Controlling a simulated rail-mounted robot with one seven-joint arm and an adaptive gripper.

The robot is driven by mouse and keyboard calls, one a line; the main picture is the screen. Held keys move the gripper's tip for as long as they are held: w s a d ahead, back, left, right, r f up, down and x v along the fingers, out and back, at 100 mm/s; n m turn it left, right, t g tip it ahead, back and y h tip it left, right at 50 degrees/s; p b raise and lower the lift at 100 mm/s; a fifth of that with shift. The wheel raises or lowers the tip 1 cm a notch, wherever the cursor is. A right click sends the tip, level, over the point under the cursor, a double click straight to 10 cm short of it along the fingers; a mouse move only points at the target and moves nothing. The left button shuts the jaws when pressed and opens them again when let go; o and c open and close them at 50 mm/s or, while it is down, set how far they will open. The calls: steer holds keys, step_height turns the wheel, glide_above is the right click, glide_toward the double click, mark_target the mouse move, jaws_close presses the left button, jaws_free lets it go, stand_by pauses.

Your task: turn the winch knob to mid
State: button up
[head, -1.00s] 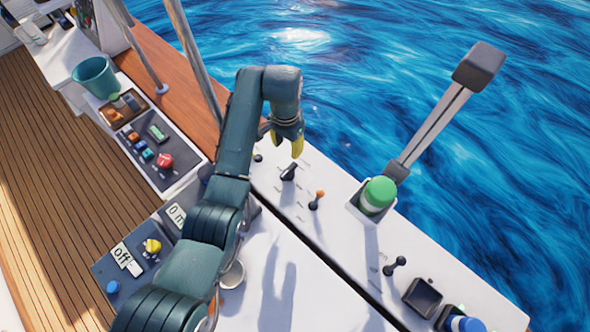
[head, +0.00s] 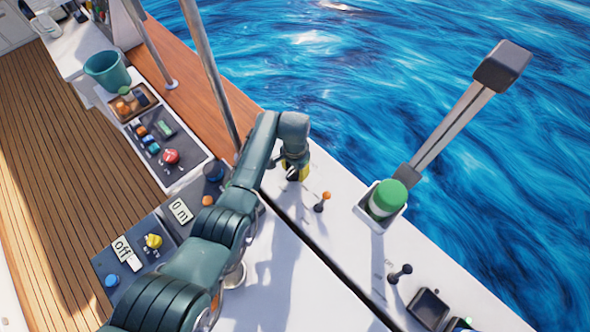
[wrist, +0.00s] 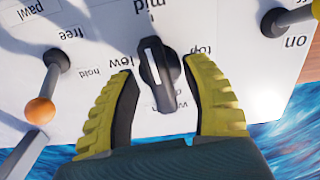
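The winch knob (wrist: 160,75) is black with a white line on its face. In the wrist view it stands between the two yellow fingers of my gripper (wrist: 162,105), which are open with a visible gap on each side. The line tilts slightly left of straight up. The upside-down label "mid" (wrist: 152,5) is above the knob, "low" (wrist: 118,64) to its left and "top" (wrist: 201,50) to its right. I cannot tell exactly which setting it marks. In the head view my gripper (head: 296,172) is down at the white panel and largely covers the knob.
An orange-tipped lever (wrist: 42,105) stands left of my gripper in the wrist view, by "free" and "hold". Another lever (wrist: 295,18) is at the upper right near "on".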

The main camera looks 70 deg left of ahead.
jaws_close()
steer(key=shift+f+m, duration=0.1)
steer(key=shift+m, duration=0.4)
steer(key=shift+o, duration=0.3)
jaws_free()
